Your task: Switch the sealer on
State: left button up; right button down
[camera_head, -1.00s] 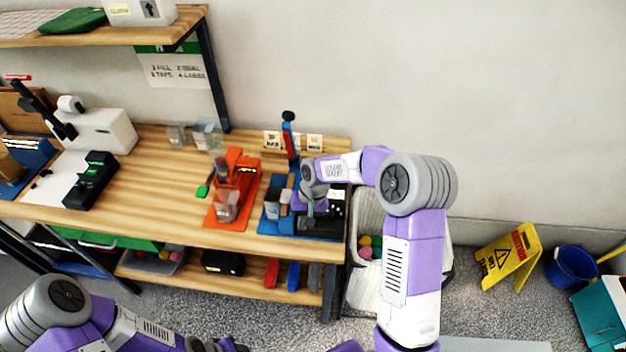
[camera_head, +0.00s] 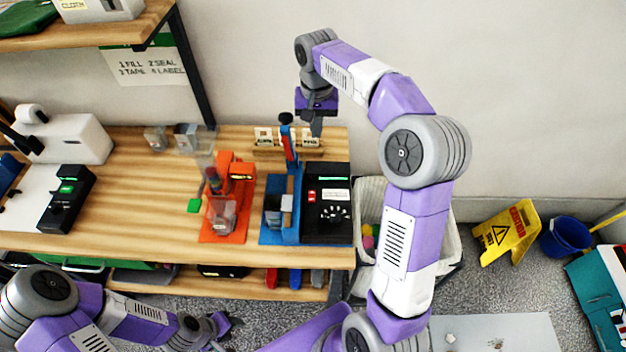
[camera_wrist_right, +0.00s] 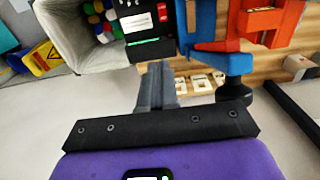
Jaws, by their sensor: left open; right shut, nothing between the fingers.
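The sealer stands at the right end of the workbench, with a blue base (camera_head: 290,238) and a black control box (camera_head: 340,226). In the right wrist view the red switch (camera_wrist_right: 162,12) and a green strip (camera_wrist_right: 150,43) show on the box. The sealer's blue-and-red lever (camera_head: 290,150) stands up with a black knob (camera_wrist_right: 235,88). My right gripper (camera_head: 316,128) is shut and empty, raised above the back of the sealer, apart from the box. My left gripper (camera_head: 218,325) is open and empty, low before the bench.
An orange device (camera_head: 230,200) stands left of the sealer. White socket-like plates (camera_head: 264,136) are behind the lever. A pale bin (camera_head: 445,245) with coloured items is right of the bench. A yellow caution sign (camera_head: 505,235) and blue bucket (camera_head: 566,236) stand on the floor.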

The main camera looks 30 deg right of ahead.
aim_at(315, 190)
notch_tip(315, 190, down, 24)
jog(key=shift+w+f+b, duration=0.15)
jog(key=shift+b, duration=1.05)
jog(key=shift+d, duration=0.15)
jog(key=shift+w+a+f, duration=0.1)
jog(key=shift+a, duration=0.1)
jog(key=shift+s, duration=0.2)
jog(key=shift+s+a+r, duration=0.3)
jog(key=shift+s+r, duration=0.05)
jog(key=shift+s, duration=0.1)
